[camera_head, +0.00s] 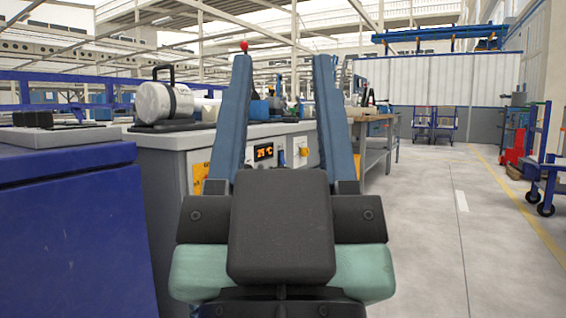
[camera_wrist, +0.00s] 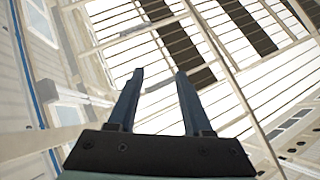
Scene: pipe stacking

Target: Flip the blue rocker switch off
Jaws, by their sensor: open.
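My gripper (camera_head: 283,62) is open and empty, its two blue fingers pointing up in the head view. Between the fingers, the front of a grey machine cabinet (camera_head: 168,180) shows behind. It carries a lit orange temperature display (camera_head: 263,152). Just right of the display is a small blue and white part (camera_head: 281,158), which may be the blue rocker switch; it is too small to tell its position. In the wrist view my gripper (camera_wrist: 160,74) points toward the roof, with nothing between its fingers and no switch visible.
A dark blue cabinet (camera_head: 70,235) stands close at the left. A white cylinder (camera_head: 163,101) with a black handle sits on the grey cabinet. A yellow-orange part (camera_head: 301,153) is on the panel. A metal workbench (camera_head: 377,140) stands behind.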

